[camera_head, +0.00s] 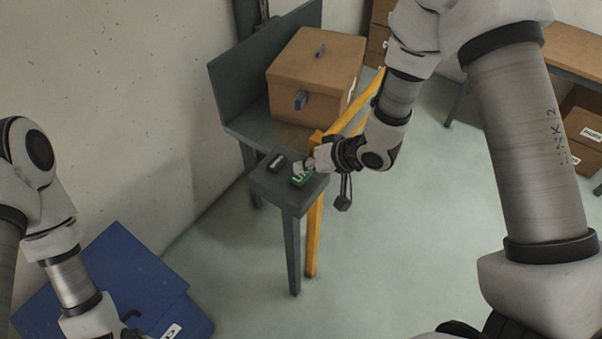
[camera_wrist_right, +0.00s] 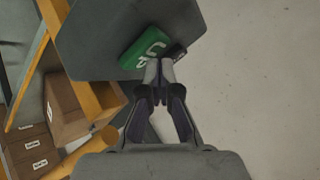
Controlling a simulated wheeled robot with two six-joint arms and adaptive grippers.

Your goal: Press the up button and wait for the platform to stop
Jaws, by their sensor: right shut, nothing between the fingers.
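A yellow rail (camera_head: 314,225) stands beside the control stand, close to my right gripper. A blue object (camera_head: 118,278) lies at the lower left under my left arm. Shelves with brown boxes (camera_head: 582,125) stand at the right. The floor between is clear.

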